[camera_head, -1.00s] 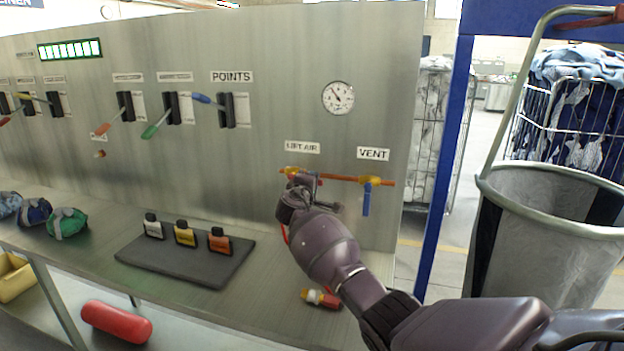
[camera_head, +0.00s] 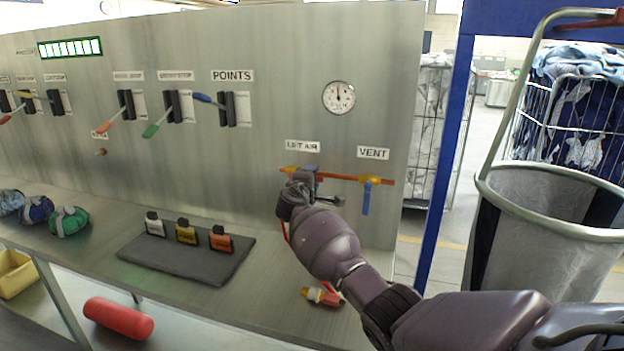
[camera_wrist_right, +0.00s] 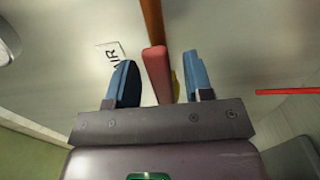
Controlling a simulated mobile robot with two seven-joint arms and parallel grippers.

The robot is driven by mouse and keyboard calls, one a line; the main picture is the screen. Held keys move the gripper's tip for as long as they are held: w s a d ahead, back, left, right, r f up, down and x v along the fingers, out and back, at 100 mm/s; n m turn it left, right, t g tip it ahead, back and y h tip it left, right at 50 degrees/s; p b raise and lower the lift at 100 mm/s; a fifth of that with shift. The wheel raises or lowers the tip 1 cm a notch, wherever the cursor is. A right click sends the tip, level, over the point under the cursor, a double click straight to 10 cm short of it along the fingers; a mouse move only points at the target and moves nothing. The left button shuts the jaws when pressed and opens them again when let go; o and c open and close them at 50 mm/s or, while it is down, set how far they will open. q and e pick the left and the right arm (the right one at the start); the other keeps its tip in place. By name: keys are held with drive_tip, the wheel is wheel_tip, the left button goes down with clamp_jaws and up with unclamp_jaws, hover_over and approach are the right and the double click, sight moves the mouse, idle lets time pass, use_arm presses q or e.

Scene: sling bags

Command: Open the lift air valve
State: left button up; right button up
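The lift air valve sits on an orange pipe under the LIFT AIR label (camera_head: 302,146). My right gripper (camera_head: 309,171) is at the valve and hides most of it in the head view. In the right wrist view, the red valve handle (camera_wrist_right: 157,74) lies between my two blue fingers, with a gap visible on each side, so the gripper looks open around it. The handle lies roughly in line with the pipe (camera_wrist_right: 152,22). A bit of the yellow valve body (camera_wrist_right: 176,86) shows beside it. My left gripper is not in view.
The yellow vent valve with its blue handle (camera_head: 366,198) hanging down is just to the right. A gauge (camera_head: 339,97) is above, its needle pointing about straight up. A red and yellow object (camera_head: 322,296) lies on the counter under my arm.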

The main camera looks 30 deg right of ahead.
drive_tip(key=shift+s+a, duration=0.1)
drive_tip(key=v, duration=1)
drive_tip(key=shift+s+a+b, duration=0.15)
drive_tip(key=shift+s+b, duration=0.05)
drive_tip(key=shift+b, duration=0.1)
idle(0.4)
drive_tip(key=w+a+r+t+y, duration=0.2)
drive_tip(key=a+t+y, duration=0.3)
drive_tip(key=a+y, duration=0.15)
drive_tip(key=s+a+f+m+y, duration=0.2)
drive_tip(key=s+a+f+y, duration=0.35)
drive_tip(key=s+f, duration=0.4)
drive_tip(key=s+f+m+g, duration=0.2)
drive_tip(key=s+f, duration=1)
drive_tip(key=s, duration=0.3)
drive_tip(key=s+d+f+m+g+y, duration=0.1)
drive_tip(key=s+f+m+g, duration=0.1)
drive_tip(key=s+f, duration=1)
drive_tip(key=s+m, duration=0.1)
drive_tip(key=s, duration=0.3)
drive_tip(key=shift+d+f+g+y, duration=0.25)
drive_tip(key=shift+g+y, duration=0.05)
drive_tip(key=shift+g, duration=0.1)
